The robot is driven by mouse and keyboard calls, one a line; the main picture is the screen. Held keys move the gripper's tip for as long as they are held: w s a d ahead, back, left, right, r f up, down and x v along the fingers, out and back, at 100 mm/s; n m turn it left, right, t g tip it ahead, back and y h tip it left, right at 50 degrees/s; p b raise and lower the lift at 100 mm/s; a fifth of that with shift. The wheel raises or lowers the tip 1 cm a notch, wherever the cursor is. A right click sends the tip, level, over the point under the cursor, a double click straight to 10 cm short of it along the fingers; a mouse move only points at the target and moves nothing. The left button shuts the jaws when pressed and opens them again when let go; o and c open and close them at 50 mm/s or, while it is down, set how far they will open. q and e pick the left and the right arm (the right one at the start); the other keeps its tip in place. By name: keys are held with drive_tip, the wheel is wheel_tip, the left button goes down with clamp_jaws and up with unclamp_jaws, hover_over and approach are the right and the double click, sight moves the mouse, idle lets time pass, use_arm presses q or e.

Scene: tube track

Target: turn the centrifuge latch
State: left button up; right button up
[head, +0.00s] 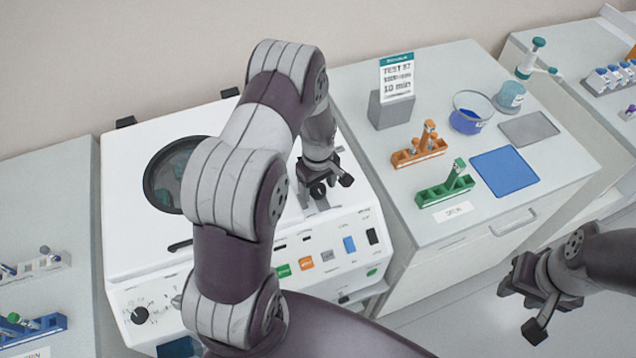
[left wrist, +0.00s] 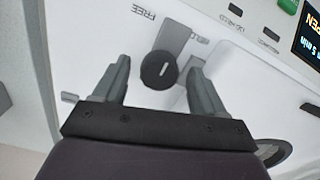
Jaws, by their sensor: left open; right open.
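The latch is a round black knob (left wrist: 159,70) with a short white mark, set on a grey plate (left wrist: 170,42) with the printed word FREE beside it. In the left wrist view the knob sits between my two open fingers, towards their tips, with a gap on each side; I see no contact. My left gripper (left wrist: 160,84) is open; in the head view (head: 327,184) it hangs over the right part of the white centrifuge (head: 125,225) and largely hides the latch. My right gripper (head: 528,302) is open and empty, over the floor at lower right.
The centrifuge has a round dark window (head: 163,175) and a sloping front panel with coloured buttons and a black dial (head: 139,315). My left arm crosses its middle. The right-hand bench holds an orange rack (head: 418,152), a green rack (head: 445,191) and a blue mat (head: 506,172).

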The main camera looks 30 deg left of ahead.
use_arm(q)
drive_tip(key=shift+w, duration=0.1)
drive_tip(key=c, duration=1.1)
drive_tip(key=shift+o, duration=0.2)
drive_tip(key=shift+m, duration=0.3)
drive_tip(key=m+b, duration=0.1)
drive_tip(key=m, duration=0.2)
drive_tip(key=shift+w+m, duration=0.1)
drive_tip(key=shift+m, duration=0.3)
drive_tip(key=m, duration=0.4)
drive_tip(key=shift+m+b, duration=0.3)
drive_tip(key=m, duration=0.4)
drive_tip(key=shift+r+m+b, duration=0.15)
drive_tip(key=shift+m+b, duration=0.3)
drive_tip(key=shift+m, duration=1.95)
drive_tip(key=shift+w, duration=0.1)
